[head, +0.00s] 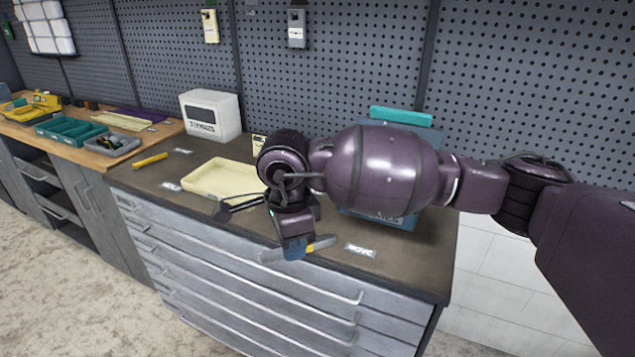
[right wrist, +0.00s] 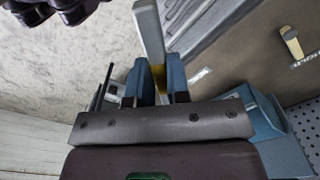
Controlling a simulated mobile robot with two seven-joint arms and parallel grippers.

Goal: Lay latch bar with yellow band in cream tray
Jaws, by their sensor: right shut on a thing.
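My right gripper (head: 295,248) is shut on the latch bar, a slim grey bar (head: 272,256) with a yellow band (head: 311,248), held near the drawer cabinet's front edge. In the right wrist view the bar (right wrist: 150,35) stands between the blue fingers of this gripper (right wrist: 158,82), and a bit of yellow shows beside the right finger. The cream tray (head: 190,184) lies on the dark cabinet top, left of and behind the gripper. I see nothing in its visible part; my arm hides its right side. My left gripper is not in view.
A yellow bar (head: 150,160) lies left of the tray. A dark slim object (head: 240,204) lies by the tray's front edge. A white box (head: 210,115) stands behind. A blue box (head: 387,218) stands behind my right arm. A "MOVE" label (head: 360,250) lies at right.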

